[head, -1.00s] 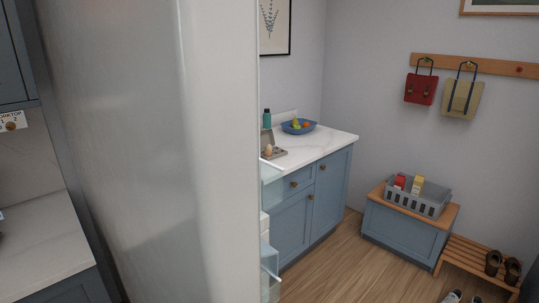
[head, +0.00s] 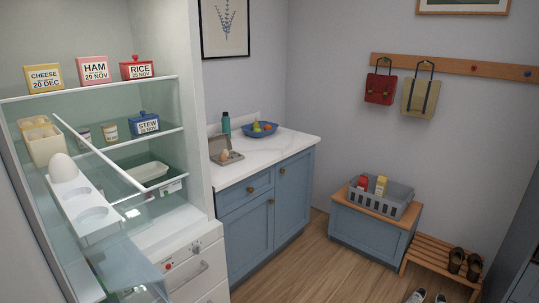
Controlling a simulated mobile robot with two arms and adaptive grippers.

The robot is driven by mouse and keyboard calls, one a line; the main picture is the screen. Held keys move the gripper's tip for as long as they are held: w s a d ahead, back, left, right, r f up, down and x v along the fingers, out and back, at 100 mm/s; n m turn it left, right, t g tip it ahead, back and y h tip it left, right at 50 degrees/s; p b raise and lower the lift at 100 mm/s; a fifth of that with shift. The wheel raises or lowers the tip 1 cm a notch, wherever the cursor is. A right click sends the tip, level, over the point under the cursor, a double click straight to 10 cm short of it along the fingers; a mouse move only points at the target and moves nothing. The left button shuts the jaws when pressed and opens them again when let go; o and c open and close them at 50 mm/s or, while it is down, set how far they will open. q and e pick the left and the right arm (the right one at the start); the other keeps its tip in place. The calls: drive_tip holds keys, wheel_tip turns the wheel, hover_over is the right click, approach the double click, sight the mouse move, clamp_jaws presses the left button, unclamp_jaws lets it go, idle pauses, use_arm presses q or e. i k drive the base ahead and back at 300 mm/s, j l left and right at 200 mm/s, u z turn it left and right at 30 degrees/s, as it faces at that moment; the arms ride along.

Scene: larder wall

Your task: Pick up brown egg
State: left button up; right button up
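A brown egg (head: 225,155) sits in an open grey-brown carton (head: 232,159) on the white countertop beside the fridge. It is small in the head view, and its lower part is hidden by the carton. A larger white egg (head: 62,168) stands in a white egg rack (head: 88,213) at the left, in front of the fridge shelves. The rack's other visible cups are empty. Neither of my grippers is in view.
The fridge interior shows labelled tins (head: 95,70), a stew box (head: 145,123) and a clear drawer. A teal bottle (head: 226,123) and a blue fruit bowl (head: 261,130) stand behind the carton. A bench with a grey basket (head: 381,198) stands right; floor between is clear.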

sight(223, 158)
drive_tip(key=i+l, duration=1.5)
drive_tip(key=i, duration=0.05)
